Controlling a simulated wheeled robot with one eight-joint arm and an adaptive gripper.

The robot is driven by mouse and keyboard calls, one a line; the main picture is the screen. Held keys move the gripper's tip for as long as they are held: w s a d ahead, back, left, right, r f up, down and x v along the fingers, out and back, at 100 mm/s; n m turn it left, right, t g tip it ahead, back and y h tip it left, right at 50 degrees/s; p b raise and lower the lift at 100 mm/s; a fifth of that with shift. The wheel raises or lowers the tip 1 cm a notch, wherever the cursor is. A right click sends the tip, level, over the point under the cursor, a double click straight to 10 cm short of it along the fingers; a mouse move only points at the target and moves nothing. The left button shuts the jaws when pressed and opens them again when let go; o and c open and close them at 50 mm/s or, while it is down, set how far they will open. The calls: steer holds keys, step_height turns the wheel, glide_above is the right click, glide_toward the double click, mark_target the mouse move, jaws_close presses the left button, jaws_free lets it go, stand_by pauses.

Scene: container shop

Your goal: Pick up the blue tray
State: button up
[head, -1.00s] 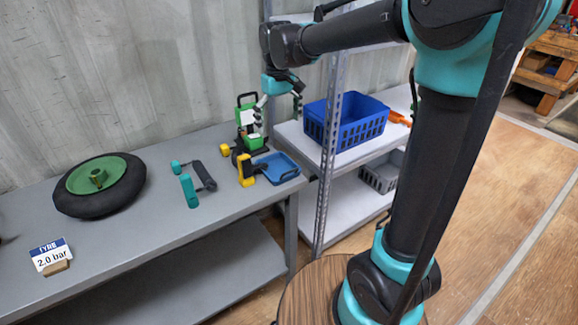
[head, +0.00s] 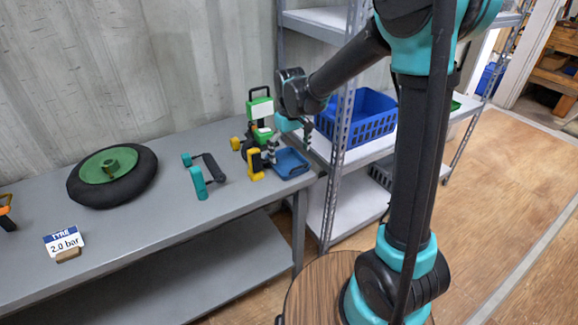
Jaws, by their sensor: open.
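The blue tray (head: 292,167) is a small, shallow tray lying on the right end of the grey workbench (head: 228,195). My gripper (head: 289,148) is open, with its fingers pointing down over the tray's far side. One finger is near the tray's left edge and the other is toward its right. The fingers and wrist cover part of the tray's far edge, and I cannot tell whether they touch it. Nothing is between the fingers that I can make out.
Left of the tray are a yellow-and-black tool (head: 254,164) and a teal-handled tool (head: 197,182). A green-and-black device (head: 260,112) stands behind. A blue basket (head: 362,128) sits on the shelf rack at right.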

mark_target(290, 168)
steer(key=shift+f, duration=1.95)
steer(key=shift+c, duration=0.6)
steer(key=c, duration=0.7)
steer(key=shift+c, duration=0.2)
steer(key=shift+r, duration=0.15)
